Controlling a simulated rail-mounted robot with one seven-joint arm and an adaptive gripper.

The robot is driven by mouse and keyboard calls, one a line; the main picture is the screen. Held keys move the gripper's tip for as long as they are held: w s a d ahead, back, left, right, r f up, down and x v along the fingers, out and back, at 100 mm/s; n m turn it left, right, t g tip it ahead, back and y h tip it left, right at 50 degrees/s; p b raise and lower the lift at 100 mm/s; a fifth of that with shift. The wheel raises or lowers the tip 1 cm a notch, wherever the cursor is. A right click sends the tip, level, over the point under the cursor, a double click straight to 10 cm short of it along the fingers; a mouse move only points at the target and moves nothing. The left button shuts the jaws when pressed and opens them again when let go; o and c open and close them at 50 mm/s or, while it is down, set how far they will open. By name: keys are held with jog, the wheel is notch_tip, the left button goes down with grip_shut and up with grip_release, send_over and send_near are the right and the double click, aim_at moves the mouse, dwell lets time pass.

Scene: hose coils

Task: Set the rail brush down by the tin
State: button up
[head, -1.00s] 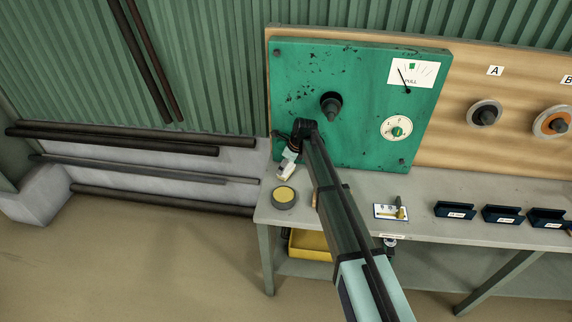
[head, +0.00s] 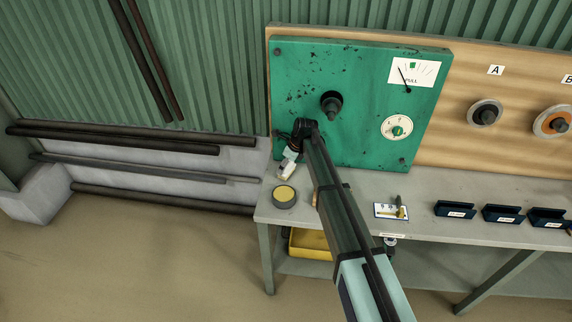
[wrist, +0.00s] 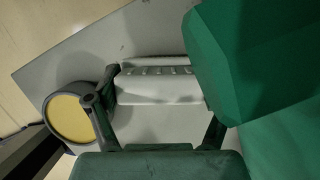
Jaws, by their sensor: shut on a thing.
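The rail brush (wrist: 158,86) is a pale block with a ridged row along its far side. It lies between the two fingers of my gripper (wrist: 160,98) in the wrist view, and the fingers are shut on it. In the head view the brush (head: 287,168) is at the bench's left end, below my gripper (head: 291,154), partly hidden by my wrist. I cannot tell whether it touches the bench top. The tin (head: 284,197), round and grey with a yellow top, stands just nearer the front edge. In the wrist view the tin (wrist: 71,118) is left of the brush, beside the left finger.
The green panel (head: 345,75) rises close behind my gripper. A small card (head: 390,211) and dark blue trays (head: 455,209) lie further right on the grey bench (head: 350,185). The bench's left edge is close to the tin. A yellow bin (head: 309,244) is underneath.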

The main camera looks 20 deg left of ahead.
jog(key=shift+f, duration=0.6)
dwell(0.5)
jog(key=o, duration=1.1)
jog(key=shift+r, duration=0.15)
jog(key=p+v, duration=0.3)
jog(key=v, duration=0.4)
jog(key=shift+d+r, duration=0.2)
jog(key=shift+r, duration=0.15)
dwell(1.0)
dwell(0.3)
